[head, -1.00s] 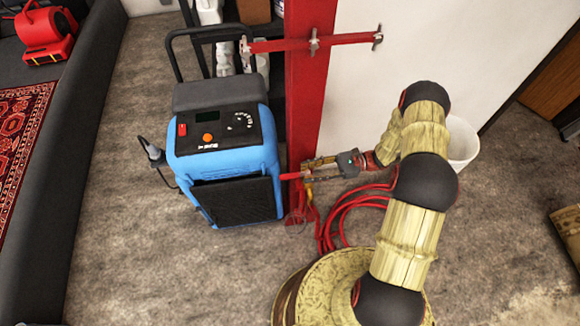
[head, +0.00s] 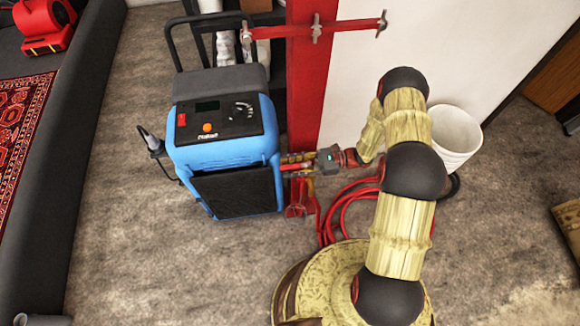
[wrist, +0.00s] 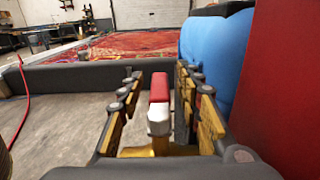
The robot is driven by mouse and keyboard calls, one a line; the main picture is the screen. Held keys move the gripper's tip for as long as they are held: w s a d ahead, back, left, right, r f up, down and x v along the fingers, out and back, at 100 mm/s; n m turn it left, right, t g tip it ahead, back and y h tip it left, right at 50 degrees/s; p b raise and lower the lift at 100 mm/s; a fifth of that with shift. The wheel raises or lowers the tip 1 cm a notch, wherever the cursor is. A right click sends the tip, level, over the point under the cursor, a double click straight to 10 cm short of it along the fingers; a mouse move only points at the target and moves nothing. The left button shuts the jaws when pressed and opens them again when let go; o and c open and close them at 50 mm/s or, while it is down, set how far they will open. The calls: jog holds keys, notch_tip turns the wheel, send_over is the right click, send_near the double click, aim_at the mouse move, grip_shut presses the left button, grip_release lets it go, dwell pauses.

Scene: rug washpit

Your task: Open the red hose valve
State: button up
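The red hose valve is low at the red post (head: 306,90). In the wrist view its lever has a red grip (wrist: 160,86), a bare silver part and a brass body (wrist: 160,145) below. The lever points straight away from my wrist camera. My gripper (wrist: 160,92) is open, with one finger on each side of the lever and a visible gap on both sides. In the head view my gripper (head: 299,163) reaches left in front of the post's lower part, and the lever is mostly hidden between the fingers.
A blue machine (head: 222,150) stands close on the left of the valve. Red hose (head: 345,208) lies coiled on the floor below my arm. A white bucket (head: 455,140) stands behind my arm at the right. A red crossbar with hooks (head: 345,25) is higher on the post.

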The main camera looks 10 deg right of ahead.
jog(key=shift+c, duration=0.5)
jog(key=c, duration=0.8)
grip_shut()
